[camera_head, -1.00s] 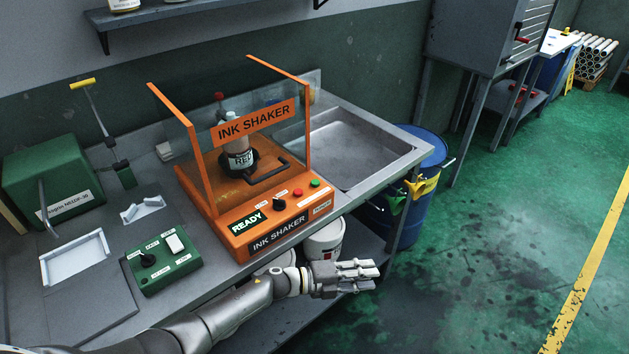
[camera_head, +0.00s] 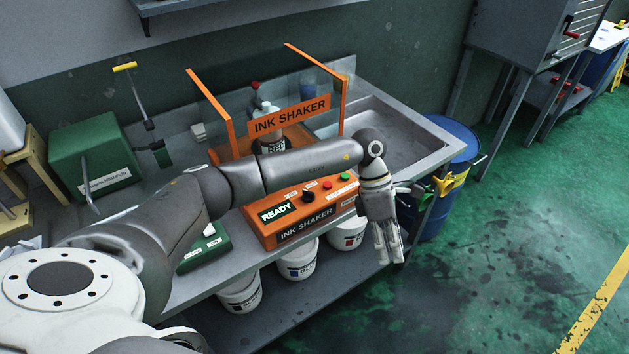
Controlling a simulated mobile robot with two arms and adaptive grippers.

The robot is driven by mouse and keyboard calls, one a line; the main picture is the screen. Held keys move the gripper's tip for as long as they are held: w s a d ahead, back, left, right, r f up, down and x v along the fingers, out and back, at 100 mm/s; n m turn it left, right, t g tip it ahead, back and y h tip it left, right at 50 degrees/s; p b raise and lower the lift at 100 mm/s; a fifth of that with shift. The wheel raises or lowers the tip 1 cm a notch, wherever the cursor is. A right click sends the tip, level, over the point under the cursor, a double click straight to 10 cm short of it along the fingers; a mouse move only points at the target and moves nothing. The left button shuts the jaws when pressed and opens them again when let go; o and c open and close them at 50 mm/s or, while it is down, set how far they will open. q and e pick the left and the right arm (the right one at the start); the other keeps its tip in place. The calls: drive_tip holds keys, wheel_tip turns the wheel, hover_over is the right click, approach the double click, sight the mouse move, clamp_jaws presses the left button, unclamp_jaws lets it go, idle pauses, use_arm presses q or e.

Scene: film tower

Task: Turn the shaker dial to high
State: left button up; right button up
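The orange ink shaker (camera_head: 270,231) stands on the metal bench, with a green READY display on its front panel. Its black dial (camera_head: 308,196) sits right of the display; its exact setting is too small to read. A red button and a green button are further right. A bottle (camera_head: 270,140) stands inside behind the clear guard, partly hidden by my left arm. My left gripper (camera_head: 388,258) hangs fingers down, just right of the shaker's front corner and beyond the bench edge, apart from the dial. Its fingers look close together, but their opening is unclear. My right gripper is not in view.
A sink (camera_head: 400,150) lies right of the shaker, with a blue drum (camera_head: 462,150) beyond it. White buckets (camera_head: 298,262) stand on the shelf below. A green control box (camera_head: 205,248) is partly hidden by my arm. A green machine (camera_head: 95,160) stands at left.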

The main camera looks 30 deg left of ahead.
use_arm(q)
drive_tip(key=w+a+r+m+t+y+p, duration=0.1)
drive_tip(key=w+a+r+m+y, duration=0.15)
drive_tip(key=a+r+y, duration=0.65)
drive_tip(key=t+y, duration=0.1)
approach(308, 191)
drive_tip(key=shift+m, duration=0.45)
drive_tip(key=p+x, duration=0.2)
drive_tip(key=x, duration=0.6)
drive_tip(key=shift+f, duration=0.15)
drive_tip(key=shift+t, duration=0.3)
clamp_jaws()
